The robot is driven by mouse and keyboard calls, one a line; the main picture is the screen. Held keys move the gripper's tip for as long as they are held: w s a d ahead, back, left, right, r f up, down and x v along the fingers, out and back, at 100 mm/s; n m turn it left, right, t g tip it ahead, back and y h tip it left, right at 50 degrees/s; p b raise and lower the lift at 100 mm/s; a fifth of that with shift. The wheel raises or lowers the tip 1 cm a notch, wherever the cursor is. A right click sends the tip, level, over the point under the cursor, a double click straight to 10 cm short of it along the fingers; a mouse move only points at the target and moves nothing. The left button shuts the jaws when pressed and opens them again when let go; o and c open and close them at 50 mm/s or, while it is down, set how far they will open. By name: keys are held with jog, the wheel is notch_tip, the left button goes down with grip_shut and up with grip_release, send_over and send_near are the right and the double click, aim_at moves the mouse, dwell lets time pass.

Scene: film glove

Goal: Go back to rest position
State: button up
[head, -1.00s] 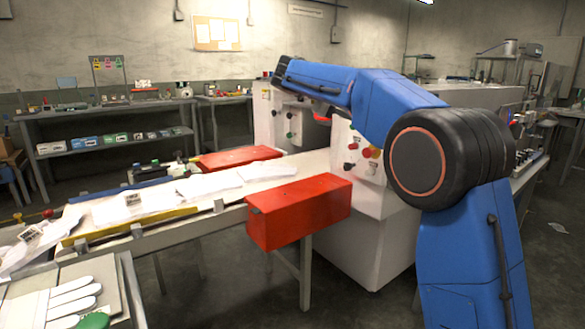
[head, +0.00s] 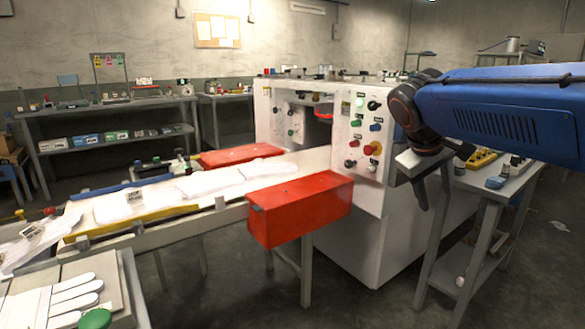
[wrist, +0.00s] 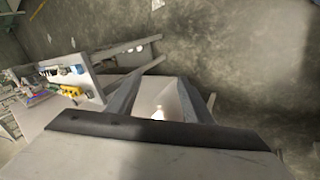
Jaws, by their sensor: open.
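My gripper (head: 420,182) hangs below the black wrist joint at the right of the head view, in front of the machine's right end. Its fingers point down. In the wrist view the two grey fingers (wrist: 160,98) stand apart with nothing between them, so it is open and empty. My blue arm reaches in from the right edge of the head view.
The white machine (head: 398,238) with knobs stands left of my gripper. A grey side table (head: 497,188) with yellow and blue items is close behind and right. Open floor (head: 390,305) lies in front.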

jog(key=s+a+f+m+y, duration=0.1)
jog(key=s+a+f+y, duration=0.1)
jog(key=s+f, duration=0.7)
jog(key=s+a+f+m+t+y, duration=0.1)
jog(key=s+f+m+y, duration=0.1)
jog(key=s+f, duration=0.8)
jog(key=s+y, duration=0.1)
jog(key=s, duration=0.2)
jog(key=shift+a+f, duration=0.3)
jog(key=shift+a, duration=0.05)
jog(key=shift+s, duration=0.1)
